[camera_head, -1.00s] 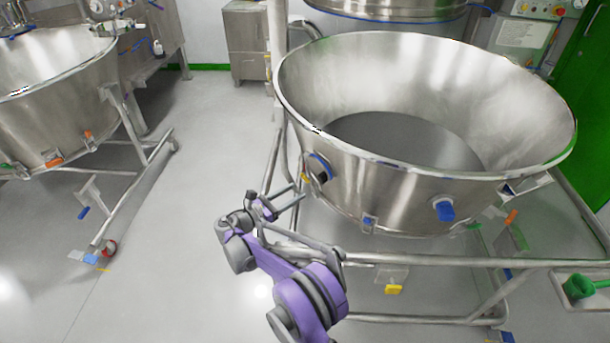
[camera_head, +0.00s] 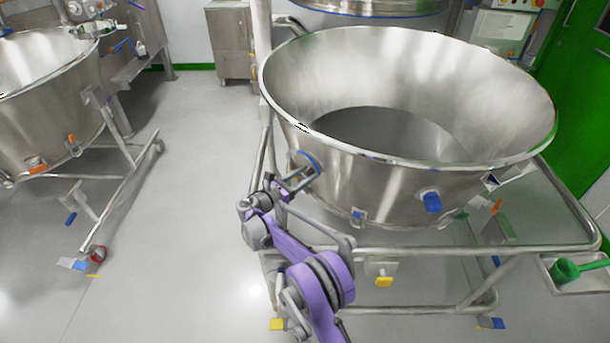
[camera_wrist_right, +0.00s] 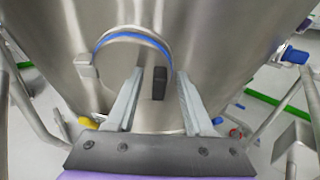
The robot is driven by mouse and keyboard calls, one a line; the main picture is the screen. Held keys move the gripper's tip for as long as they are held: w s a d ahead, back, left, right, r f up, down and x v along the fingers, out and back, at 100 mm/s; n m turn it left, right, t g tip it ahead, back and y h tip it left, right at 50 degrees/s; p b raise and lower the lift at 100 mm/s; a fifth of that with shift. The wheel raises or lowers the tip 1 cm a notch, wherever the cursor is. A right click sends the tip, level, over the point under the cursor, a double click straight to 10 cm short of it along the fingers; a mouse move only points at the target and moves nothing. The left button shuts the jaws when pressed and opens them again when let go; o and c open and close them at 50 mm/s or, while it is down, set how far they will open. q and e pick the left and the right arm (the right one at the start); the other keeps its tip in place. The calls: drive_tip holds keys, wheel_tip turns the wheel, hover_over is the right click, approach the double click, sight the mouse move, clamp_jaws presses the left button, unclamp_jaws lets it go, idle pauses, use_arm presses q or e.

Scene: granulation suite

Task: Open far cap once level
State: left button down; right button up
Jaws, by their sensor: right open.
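A large steel bowl (camera_head: 400,185) on a tubular frame fills the right half of the head view. On its lower left wall is a round cap with a blue ring (camera_head: 309,160). In the right wrist view this cap (camera_wrist_right: 132,38) shows a dark handle (camera_wrist_right: 160,83) and a light block at its left edge. My right gripper (camera_head: 300,183) is at this cap. Its two fingers (camera_wrist_right: 158,92) are apart, with the dark handle between them in the picture; contact cannot be told. Another blue fitting (camera_head: 431,202) sits further right on the bowl. My left gripper is not in view.
The frame's rails (camera_head: 480,249) run below the bowl, close to my right arm. A second steel bowl (camera_head: 45,115) on a stand is at the left. A tray with a green tool (camera_head: 565,271) is at the right edge. Open floor lies between the bowls.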

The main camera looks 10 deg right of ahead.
drive_tip(key=shift+c, duration=0.3)
clamp_jaws()
idle(1.1)
